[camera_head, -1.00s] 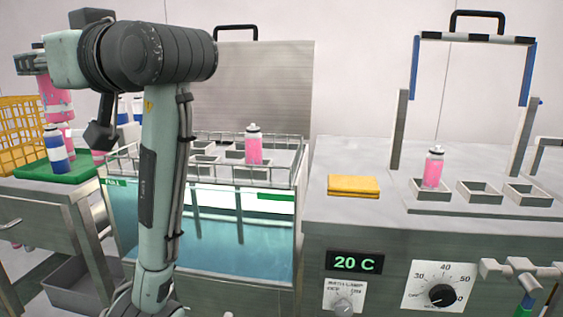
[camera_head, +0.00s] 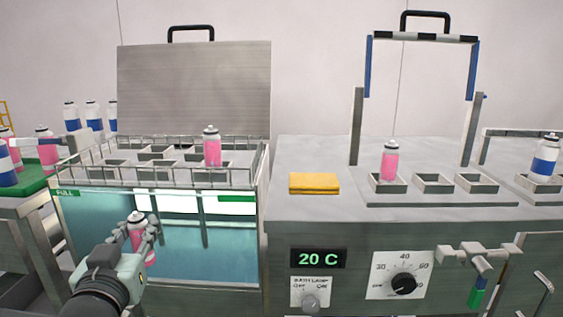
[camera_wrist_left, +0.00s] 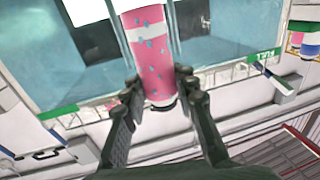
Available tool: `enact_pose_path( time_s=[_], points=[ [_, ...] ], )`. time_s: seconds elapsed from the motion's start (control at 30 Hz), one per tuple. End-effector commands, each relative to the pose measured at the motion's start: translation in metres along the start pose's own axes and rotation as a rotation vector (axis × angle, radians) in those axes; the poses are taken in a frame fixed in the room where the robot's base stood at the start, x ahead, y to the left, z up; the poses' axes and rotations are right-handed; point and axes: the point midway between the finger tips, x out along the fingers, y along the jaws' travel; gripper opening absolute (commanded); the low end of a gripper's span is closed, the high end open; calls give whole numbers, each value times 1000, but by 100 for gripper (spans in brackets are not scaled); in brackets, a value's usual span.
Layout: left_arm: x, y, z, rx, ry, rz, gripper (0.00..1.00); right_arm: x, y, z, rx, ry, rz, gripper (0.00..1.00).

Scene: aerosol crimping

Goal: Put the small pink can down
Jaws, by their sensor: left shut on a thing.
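A small pink can (camera_head: 142,247) with a white band and a pale top is in my left gripper (camera_head: 143,230), in front of the glass-fronted water bath (camera_head: 95,222). In the left wrist view the pink can (camera_wrist_left: 150,55) shows bluish specks, and the gripper's fingers (camera_wrist_left: 157,88) close on it from both sides. The can is nearly upright, slightly tilted, and apart from any surface I can see. My right gripper does not show.
A wire rack (camera_head: 105,178) with square cells tops the bath and holds another pink can (camera_head: 212,147). A third pink can (camera_head: 389,160) stands in a cell on the steel bench (camera_head: 300,215). A yellow cloth (camera_head: 314,183) lies there. More cans stand on a green mat (camera_head: 30,182) at left.

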Motion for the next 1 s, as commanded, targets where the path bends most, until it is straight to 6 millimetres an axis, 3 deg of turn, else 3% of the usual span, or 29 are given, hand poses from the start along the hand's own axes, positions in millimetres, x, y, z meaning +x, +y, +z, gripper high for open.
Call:
enact_pose_path(
  time_s=[0.03,0.2,0.53,1.0],
  points=[
    [-6,4,27,12,-15,59,0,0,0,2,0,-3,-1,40],
    [-28,18,80,4,-12,222,0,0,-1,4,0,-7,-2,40],
    [-77,34,149,2,-7,423,0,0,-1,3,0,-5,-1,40],
    [-74,57,137,-7,3,194,0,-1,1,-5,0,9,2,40]
  ],
)
